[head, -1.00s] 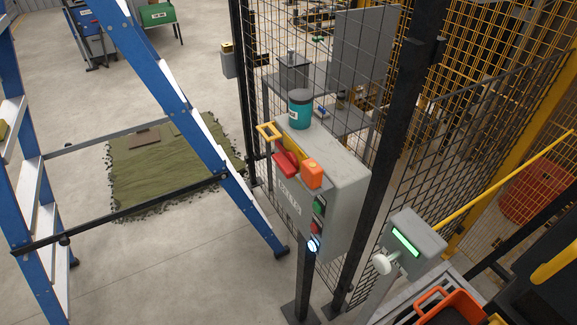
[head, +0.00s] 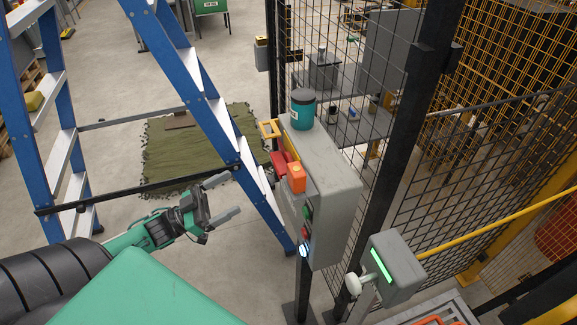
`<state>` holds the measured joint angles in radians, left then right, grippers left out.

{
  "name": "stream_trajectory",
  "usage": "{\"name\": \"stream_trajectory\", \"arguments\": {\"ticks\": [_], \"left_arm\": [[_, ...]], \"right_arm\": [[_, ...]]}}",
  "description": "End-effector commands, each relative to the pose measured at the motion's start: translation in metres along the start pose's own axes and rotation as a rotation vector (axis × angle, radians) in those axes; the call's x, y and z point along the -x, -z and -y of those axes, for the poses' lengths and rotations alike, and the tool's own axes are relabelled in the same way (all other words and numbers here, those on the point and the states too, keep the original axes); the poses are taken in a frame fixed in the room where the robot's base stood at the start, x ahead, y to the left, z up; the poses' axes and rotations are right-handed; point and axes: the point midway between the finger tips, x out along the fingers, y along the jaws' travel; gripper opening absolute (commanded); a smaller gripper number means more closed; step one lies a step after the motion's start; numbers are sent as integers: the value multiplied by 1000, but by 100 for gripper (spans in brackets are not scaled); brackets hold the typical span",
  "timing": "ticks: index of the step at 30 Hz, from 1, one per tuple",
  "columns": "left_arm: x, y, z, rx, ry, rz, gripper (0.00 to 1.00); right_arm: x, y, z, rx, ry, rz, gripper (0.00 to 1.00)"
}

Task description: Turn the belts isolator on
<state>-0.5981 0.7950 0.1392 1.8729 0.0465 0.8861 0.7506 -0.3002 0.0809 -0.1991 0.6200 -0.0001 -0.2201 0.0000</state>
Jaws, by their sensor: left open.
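A grey control box (head: 328,178) stands on a dark post by the mesh fence. Its front is seen at a steep angle. A red isolator handle (head: 279,164) sits on that front, with a yellow bracket (head: 268,130) above it and an orange block (head: 297,178) beside it, partly covering it. The handle's exact position is hard to tell. Below are a green button (head: 307,212), a red one and a lit bluish-white one. My left gripper (head: 231,194) is open and empty, left of the box and apart from it. My right gripper is out of view.
A blue stepladder (head: 186,80) stands left, its leg behind my left gripper. A teal tub (head: 303,112) with a dark lid sits on the box top. A grey unit with a green-lit strip (head: 382,264) stands lower right. A green mat (head: 190,155) lies on the floor.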

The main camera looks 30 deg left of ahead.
Motion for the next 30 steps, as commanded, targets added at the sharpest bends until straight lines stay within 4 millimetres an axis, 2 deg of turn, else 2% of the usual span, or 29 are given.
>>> {"name": "stream_trajectory", "arguments": {"ticks": [7,21,30], "left_arm": [[-28,4,0,-2,-3,-5,95],[-104,4,1,-2,0,-4,95],[-133,2,1,-2,1,-2,95]], "right_arm": [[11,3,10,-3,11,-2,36],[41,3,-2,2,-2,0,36],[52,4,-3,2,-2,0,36]]}}
